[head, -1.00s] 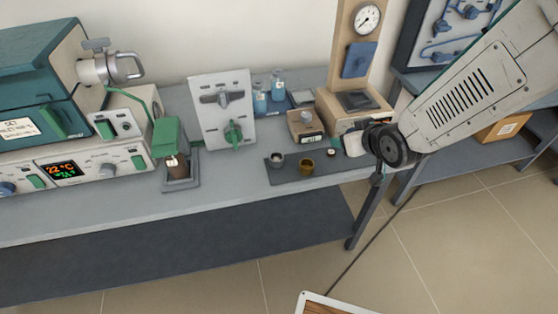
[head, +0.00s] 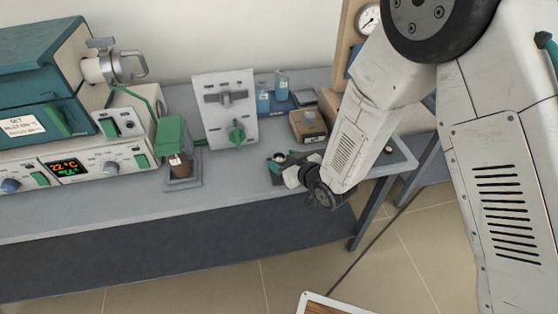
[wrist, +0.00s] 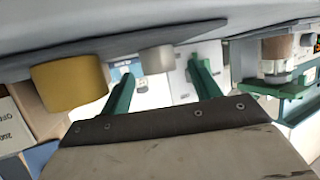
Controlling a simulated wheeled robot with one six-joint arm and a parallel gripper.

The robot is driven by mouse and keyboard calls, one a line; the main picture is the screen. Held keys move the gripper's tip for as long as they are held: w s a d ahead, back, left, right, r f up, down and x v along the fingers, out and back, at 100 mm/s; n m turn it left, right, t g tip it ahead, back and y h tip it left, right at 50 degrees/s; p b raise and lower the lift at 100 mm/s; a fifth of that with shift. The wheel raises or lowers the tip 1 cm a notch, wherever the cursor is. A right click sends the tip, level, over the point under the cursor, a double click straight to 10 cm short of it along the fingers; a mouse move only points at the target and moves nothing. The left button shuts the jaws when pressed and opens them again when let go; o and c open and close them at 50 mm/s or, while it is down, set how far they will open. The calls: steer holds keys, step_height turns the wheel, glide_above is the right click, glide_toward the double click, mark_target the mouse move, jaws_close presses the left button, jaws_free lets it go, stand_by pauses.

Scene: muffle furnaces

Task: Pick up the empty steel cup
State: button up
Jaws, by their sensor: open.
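The steel cup (head: 277,157) stands on the dark mat at the front of the bench, partly covered by my gripper (head: 287,165) in the head view. In the wrist view, which is upside down, the steel cup (wrist: 157,60) shows as a pale grey cylinder. My gripper (wrist: 162,69) is open there, with its two green fingers pointing at the cup, one toward each side. The cup appears at or just beyond the fingertips; contact is not visible. The cup's inside is not clear.
A brass-yellow cup (wrist: 70,83) stands beside the steel cup, outside the fingers. The green-topped stand with a brown jar (head: 178,165) is to the left.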

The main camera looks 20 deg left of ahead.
steer(key=shift+x, duration=0.8)
steer(key=c, duration=1.1)
steer(key=shift+r, duration=0.15)
